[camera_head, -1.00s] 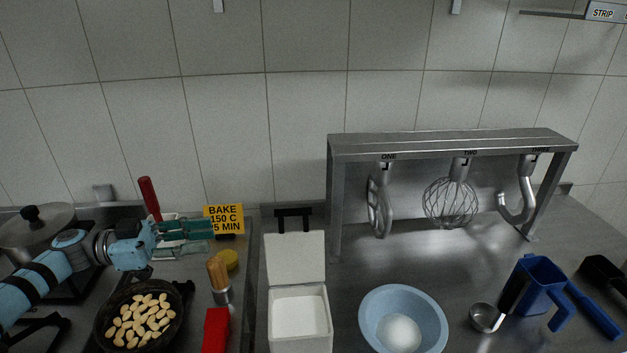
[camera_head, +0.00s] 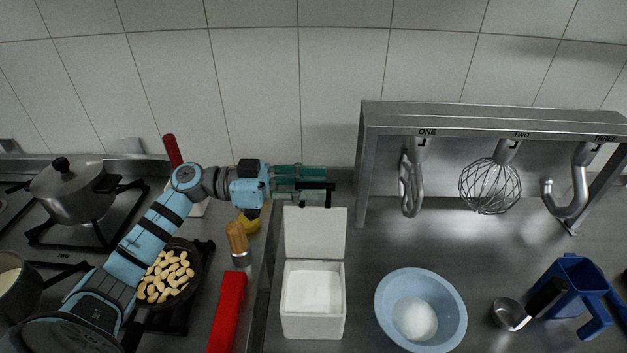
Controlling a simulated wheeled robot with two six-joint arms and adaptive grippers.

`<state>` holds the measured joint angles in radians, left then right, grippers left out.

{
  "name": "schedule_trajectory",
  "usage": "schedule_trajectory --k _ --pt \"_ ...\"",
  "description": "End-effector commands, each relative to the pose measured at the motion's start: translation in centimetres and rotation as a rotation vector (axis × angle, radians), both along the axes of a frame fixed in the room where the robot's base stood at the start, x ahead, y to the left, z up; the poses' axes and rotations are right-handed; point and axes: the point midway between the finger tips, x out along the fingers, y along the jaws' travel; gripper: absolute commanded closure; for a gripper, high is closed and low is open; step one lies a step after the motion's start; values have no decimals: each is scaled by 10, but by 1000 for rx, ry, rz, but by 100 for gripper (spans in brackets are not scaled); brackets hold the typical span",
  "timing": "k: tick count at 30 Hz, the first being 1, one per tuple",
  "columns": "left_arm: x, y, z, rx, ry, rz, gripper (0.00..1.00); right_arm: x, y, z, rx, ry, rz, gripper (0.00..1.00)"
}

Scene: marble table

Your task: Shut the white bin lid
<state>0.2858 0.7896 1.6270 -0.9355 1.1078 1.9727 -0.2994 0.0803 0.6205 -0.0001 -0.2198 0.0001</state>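The white bin (camera_head: 312,325) stands on the steel counter, with white contents inside. Its white lid (camera_head: 315,232) is open and stands up at the bin's back edge. A black handle-like bar (camera_head: 318,187) shows just above the lid's top edge. My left gripper (camera_head: 302,181) is behind the lid's top edge, with its teal fingers pointing right. The fingers look apart and overlap the black bar in the picture; I cannot tell whether they touch it. My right gripper is not in view.
A blue bowl (camera_head: 456,319) is right of the bin, below a steel rack (camera_head: 490,117) with hanging mixer tools. A pot (camera_head: 73,194) sits farther left.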

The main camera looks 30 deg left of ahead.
Motion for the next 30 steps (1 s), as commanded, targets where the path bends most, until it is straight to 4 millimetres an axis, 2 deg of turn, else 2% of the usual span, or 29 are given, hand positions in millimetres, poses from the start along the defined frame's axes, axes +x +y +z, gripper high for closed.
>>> schedule_trajectory --k 3,10,16,30 --pt "3 -6 0 0 0 1 67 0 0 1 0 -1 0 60" --pt "3 -7 -1 2 1 2 67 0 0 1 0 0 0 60" --pt "3 -6 -1 2 1 2 99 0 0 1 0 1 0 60" --pt "4 -9 1 6 -11 -2 100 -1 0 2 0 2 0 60"
